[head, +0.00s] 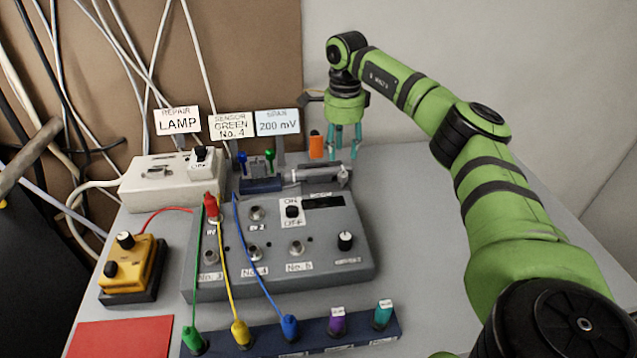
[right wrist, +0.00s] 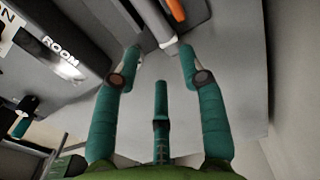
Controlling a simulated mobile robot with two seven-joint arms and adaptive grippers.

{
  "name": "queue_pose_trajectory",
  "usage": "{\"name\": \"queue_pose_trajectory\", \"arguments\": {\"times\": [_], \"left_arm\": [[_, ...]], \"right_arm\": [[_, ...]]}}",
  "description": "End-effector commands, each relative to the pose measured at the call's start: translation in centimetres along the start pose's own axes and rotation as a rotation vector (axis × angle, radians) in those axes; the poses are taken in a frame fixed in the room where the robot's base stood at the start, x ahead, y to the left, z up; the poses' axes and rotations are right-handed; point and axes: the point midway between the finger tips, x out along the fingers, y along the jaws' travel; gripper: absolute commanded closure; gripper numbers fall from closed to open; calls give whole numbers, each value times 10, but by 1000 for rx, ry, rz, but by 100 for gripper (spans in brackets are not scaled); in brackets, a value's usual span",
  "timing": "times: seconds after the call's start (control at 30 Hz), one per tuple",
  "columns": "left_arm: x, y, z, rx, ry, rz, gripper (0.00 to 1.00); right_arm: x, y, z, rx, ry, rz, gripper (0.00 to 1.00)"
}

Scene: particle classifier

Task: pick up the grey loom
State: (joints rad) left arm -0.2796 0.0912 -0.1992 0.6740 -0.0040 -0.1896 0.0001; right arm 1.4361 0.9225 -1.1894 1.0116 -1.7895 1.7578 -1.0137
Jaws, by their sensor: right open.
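A grey rod-like piece (head: 318,174), which looks like the grey loom, lies behind the grey console at the back of the table. A grey cylinder, apparently the same piece, shows at the top of the right wrist view (right wrist: 153,22), its pale end just beyond my fingertips. My right gripper (head: 345,148) points down with teal fingers, behind and slightly right of the piece. In the right wrist view its fingers (right wrist: 160,65) are spread, open and empty. Contact with the piece cannot be told. My left gripper is not in view.
The grey console (head: 330,265) with knobs and cables stands in front of the piece. An orange block (head: 316,146) stands close left of my right gripper. A white lamp box (head: 160,182) and yellow box (head: 130,262) are left. The table right of the console is clear.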

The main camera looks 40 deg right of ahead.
Motion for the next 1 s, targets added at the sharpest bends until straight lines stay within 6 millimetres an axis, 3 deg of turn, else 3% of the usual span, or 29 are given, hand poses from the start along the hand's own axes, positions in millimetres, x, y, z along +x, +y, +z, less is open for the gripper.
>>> {"name": "queue_pose_trajectory", "arguments": {"times": [0.27, 0.5, 0.77, 0.87, 1.0], "left_arm": [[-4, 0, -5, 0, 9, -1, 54], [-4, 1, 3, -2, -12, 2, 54], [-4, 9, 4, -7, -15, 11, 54], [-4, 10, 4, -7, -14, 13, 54], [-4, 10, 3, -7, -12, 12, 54]], "right_arm": [[32, 0, -8, 2, 1, 4, 58], [62, -1, -11, 0, 0, 2, 58], [64, -1, -10, 0, -1, 0, 58], [64, -1, -10, 0, -1, 0, 98], [64, -1, -10, 0, -2, 0, 100]]}}
